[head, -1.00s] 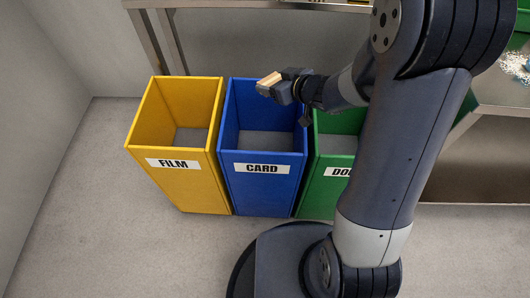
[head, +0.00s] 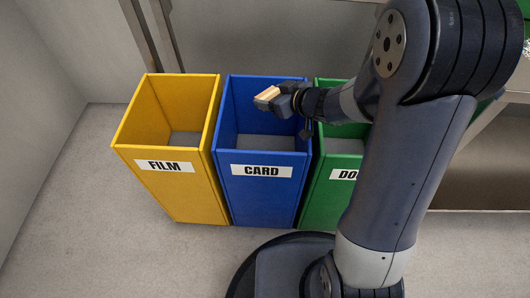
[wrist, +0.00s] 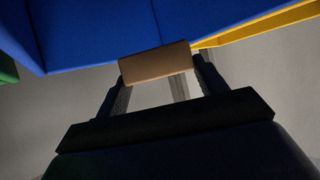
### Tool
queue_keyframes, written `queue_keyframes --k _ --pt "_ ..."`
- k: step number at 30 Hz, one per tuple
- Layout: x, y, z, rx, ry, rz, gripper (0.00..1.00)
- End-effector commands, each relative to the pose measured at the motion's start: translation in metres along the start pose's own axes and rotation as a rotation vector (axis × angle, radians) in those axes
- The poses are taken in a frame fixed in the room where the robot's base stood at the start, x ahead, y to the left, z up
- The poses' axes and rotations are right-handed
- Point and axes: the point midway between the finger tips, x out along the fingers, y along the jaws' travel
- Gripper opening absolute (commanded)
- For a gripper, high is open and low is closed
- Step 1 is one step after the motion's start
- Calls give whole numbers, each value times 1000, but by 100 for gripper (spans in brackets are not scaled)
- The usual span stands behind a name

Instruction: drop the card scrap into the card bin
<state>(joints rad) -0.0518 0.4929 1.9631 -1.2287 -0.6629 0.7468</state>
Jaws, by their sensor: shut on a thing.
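The card scrap (head: 267,93) is a small tan-brown piece held between the fingers of my gripper (head: 272,98). The scrap also shows in the wrist view (wrist: 155,63), with a finger of my gripper (wrist: 157,80) at each end of it. The card bin (head: 262,193) is blue, open-topped and labelled CARD. In the head view my gripper and the scrap appear over the opening of this bin, towards its back right. Their exact height against the rim is hard to tell. The blue bin wall (wrist: 90,30) fills the top of the wrist view.
A yellow bin (head: 180,200) labelled FILM stands on the left of the card bin. A green bin (head: 322,195), its label partly hidden by my arm, stands on the right. A metal table (head: 490,145) is at the right. The floor at left is clear.

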Motion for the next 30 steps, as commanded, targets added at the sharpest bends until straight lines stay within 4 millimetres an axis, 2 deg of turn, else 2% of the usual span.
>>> queue_keyframes --k 3,13,14,15,23,30 --pt "5 0 8 0 1 1 46" --pt "5 0 8 1 1 1 46" --pt "5 0 8 1 0 1 69" --pt "5 0 8 1 0 1 72" --pt "5 0 9 1 0 0 93" --pt "3 0 8 1 0 1 93"
